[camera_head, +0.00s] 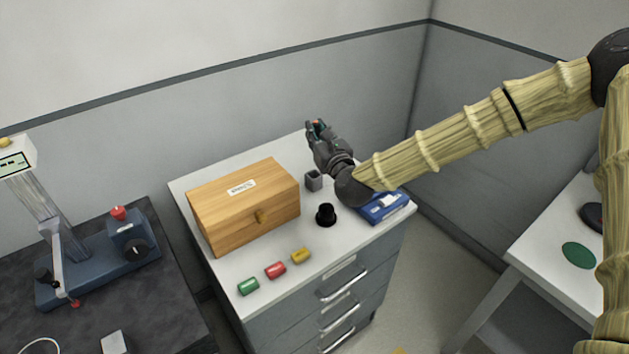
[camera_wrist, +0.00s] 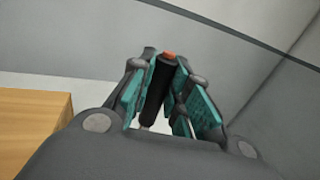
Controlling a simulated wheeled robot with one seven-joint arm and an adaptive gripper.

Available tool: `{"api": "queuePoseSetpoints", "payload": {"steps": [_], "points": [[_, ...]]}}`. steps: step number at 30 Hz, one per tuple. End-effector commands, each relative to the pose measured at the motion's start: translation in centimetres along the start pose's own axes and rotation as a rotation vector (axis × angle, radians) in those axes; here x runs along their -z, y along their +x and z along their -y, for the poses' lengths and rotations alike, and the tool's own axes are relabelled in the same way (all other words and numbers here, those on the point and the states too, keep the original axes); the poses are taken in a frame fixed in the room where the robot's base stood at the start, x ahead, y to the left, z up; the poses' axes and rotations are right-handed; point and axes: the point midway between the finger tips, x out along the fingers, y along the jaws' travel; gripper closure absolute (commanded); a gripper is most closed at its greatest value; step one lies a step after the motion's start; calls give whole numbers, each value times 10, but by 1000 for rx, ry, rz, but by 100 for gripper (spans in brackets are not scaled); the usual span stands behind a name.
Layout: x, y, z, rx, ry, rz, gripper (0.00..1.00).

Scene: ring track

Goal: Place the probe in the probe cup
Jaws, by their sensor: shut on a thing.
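My gripper (camera_head: 316,130) is above the back of the cabinet top in the head view. In the wrist view its teal-padded fingers (camera_wrist: 160,88) are shut on a dark, rod-like probe (camera_wrist: 158,82) with an orange end. A small grey square holder (camera_head: 313,181) stands on the cabinet top, below and in front of my gripper. A round black cup-like piece (camera_head: 326,214) stands nearer the front. I cannot tell for sure which of these is the probe cup. The probe is held apart from both.
A wooden box (camera_head: 225,214) stands left on the white cabinet top (camera_head: 330,245). A blue box (camera_head: 386,207) lies right, partly under my arm. Green (camera_head: 248,287), red (camera_head: 275,270) and yellow (camera_head: 301,255) pieces lie along the front. A blue instrument (camera_head: 95,265) stands on the dark bench.

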Motion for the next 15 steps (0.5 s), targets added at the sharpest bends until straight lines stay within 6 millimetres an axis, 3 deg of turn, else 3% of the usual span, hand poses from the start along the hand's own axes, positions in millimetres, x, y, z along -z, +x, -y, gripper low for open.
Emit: {"api": "queuePoseSetpoints", "payload": {"steps": [10, 15], "points": [[47, 2, -7, -9, -2, -2, 100], [61, 2, -5, -7, -1, -1, 100]]}}
